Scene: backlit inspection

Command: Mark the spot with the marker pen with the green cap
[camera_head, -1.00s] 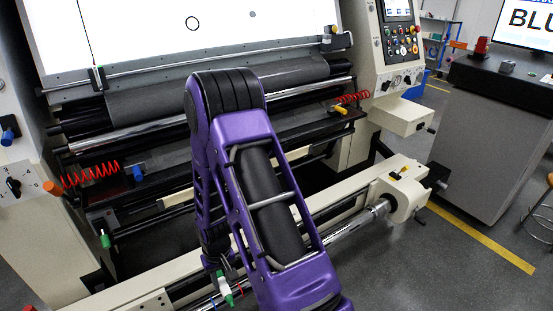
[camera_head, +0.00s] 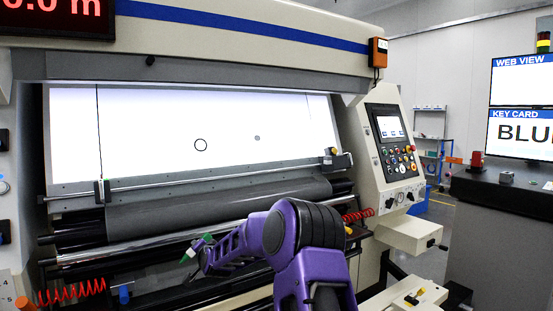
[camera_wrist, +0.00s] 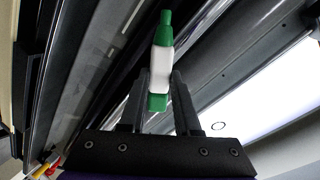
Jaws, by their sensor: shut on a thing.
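The marker pen, white with green ends (camera_wrist: 162,60), stands between the fingers of my gripper (camera_wrist: 160,78) in the wrist view. My gripper is shut on it. In the head view the small pen (camera_head: 191,252) is in front of the dark rollers, below the lit white panel (camera_head: 140,125), apart from it. My gripper in the head view (camera_head: 197,262) is small and partly unclear.
A steel bar (camera_head: 230,172) with clamps runs across the panel's lower edge, above a grey roller (camera_head: 220,203). Red coiled cords (camera_head: 75,292) hang at both sides. A control console (camera_head: 392,150) stands right. A screen (camera_head: 523,130) reads "KEY CARD" and "BLU", cut off.

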